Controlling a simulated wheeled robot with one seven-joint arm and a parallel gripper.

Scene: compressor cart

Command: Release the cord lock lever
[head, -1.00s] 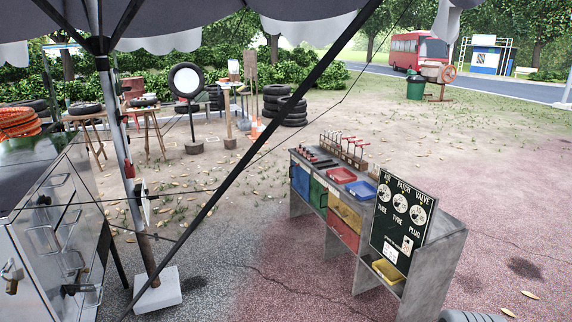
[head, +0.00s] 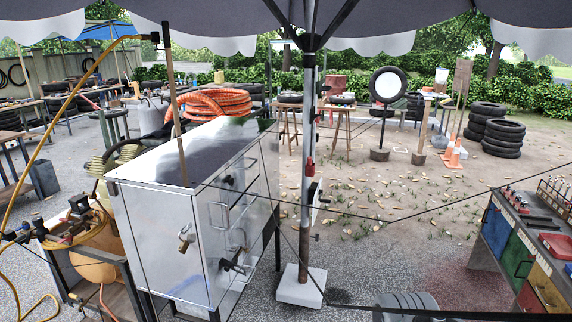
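No part that I can clearly tell as the cord lock lever shows. A small red fitting (head: 310,168) sits on the upright umbrella pole (head: 306,230), with a pale plate (head: 314,200) below it. Thin dark cords run near the pole. The compressor cart (head: 95,250) stands at the lower left, with an orange tank and dark fittings (head: 78,207) on top. These fittings are too small to read. My gripper is not in view.
A metal cabinet (head: 160,235) with handles and a padlock (head: 184,237) stands between cart and pole. An orange hose coil (head: 215,103) lies behind its top. A yellow hose (head: 60,110) arches above the cart. A workbench (head: 490,240) is at right. Open ground lies behind the pole.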

